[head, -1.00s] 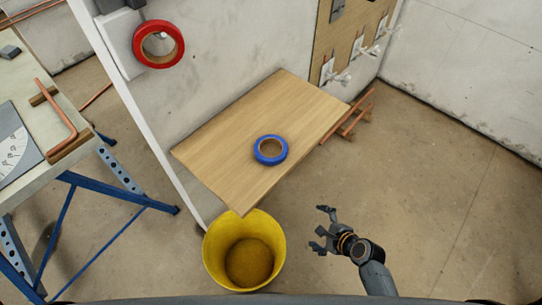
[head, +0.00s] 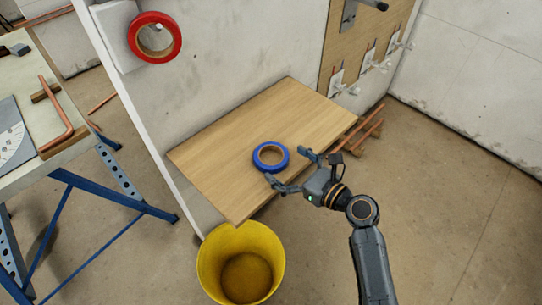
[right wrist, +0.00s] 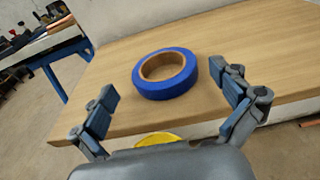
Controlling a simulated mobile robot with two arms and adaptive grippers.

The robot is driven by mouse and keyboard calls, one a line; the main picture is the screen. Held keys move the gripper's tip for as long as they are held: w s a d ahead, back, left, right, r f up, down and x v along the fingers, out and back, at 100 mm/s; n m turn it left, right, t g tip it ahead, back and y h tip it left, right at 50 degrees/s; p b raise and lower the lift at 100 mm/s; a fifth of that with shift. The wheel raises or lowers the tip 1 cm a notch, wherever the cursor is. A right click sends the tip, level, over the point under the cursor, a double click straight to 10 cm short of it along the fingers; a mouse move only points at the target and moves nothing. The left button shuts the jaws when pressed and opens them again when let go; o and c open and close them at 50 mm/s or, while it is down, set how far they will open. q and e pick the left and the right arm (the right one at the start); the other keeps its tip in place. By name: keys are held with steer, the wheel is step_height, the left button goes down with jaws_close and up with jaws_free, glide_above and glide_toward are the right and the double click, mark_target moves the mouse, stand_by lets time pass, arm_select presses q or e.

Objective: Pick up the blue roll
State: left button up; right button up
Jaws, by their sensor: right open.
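The blue roll (head: 270,164) lies flat on a wooden shelf (head: 235,135) fixed to the wall, near its front edge. It is a ring of blue tape with a brown core. My right gripper (head: 285,167) is open and empty, at the shelf's front edge, with its fingers pointing toward the roll. In the right wrist view the roll (right wrist: 165,74) sits ahead of and between the two spread fingers (right wrist: 170,102), with the fingers apart from it. My left gripper is not in view.
A yellow bucket (head: 240,262) stands on the floor below the shelf's front corner. A red roll (head: 154,40) hangs on the wall. Copper pipes (head: 362,130) lie right of the shelf. A workbench with blue legs (head: 110,205) stands at the left.

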mark_target(263, 150)
steer(key=x, duration=0.2)
steer(key=f+x, duration=0.1)
steer(key=x, duration=0.2)
steer(key=shift+w+a, duration=0.15)
steer(key=shift+w, duration=0.05)
steer(key=shift+c, duration=0.2)
steer(key=c, duration=0.9)
